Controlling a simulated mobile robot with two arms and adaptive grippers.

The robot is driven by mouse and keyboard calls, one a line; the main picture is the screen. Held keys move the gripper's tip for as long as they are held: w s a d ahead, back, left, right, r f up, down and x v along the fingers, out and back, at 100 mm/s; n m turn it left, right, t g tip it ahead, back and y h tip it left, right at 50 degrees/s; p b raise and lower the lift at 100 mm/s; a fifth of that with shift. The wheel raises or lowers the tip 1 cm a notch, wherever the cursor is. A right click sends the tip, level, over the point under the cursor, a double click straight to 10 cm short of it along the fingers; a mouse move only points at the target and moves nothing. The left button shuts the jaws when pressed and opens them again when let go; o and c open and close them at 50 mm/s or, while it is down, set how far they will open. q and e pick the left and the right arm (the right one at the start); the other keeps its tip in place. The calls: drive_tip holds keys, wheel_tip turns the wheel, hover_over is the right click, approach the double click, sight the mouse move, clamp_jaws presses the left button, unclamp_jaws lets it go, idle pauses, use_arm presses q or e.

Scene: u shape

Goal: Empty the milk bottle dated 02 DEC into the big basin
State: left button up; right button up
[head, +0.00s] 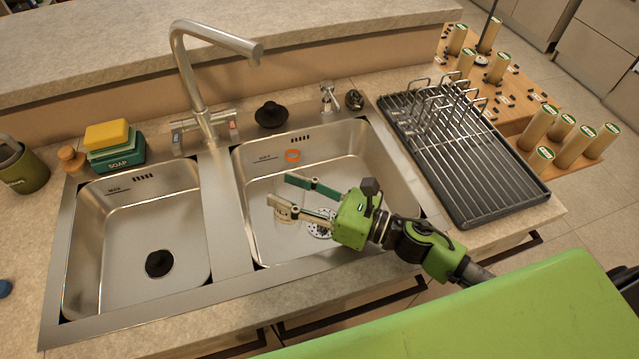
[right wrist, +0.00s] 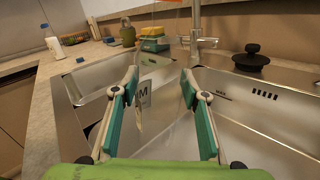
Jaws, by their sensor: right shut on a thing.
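My right gripper (head: 280,193) is shut on a see-through bottle (head: 284,213) over the big basin (head: 345,142), the right one of two. The bottle looks close to upright, with an orange ring (head: 292,155) at its top. In the right wrist view my right gripper (right wrist: 159,82) has the clear bottle (right wrist: 143,96) between its fingers; part of a label with an "M" shows. I see no milk in it, and no date can be read. My left gripper is not in view.
A small basin (head: 110,190) lies left, with a tap (head: 190,85) behind. A black drying rack (head: 480,190) stands right. A white bottle with a blue cap (right wrist: 52,42) stands on the far-left counter. A black stopper (head: 271,114) sits behind the big basin.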

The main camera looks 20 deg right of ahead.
sight(300, 182)
drive_tip(key=shift+f+n, duration=0.2)
drive_tip(key=shift+n, duration=0.8)
drive_tip(key=shift+r, duration=0.15)
wheel_tip(300, 182, up, 5)
drive_tip(key=p, duration=0.4)
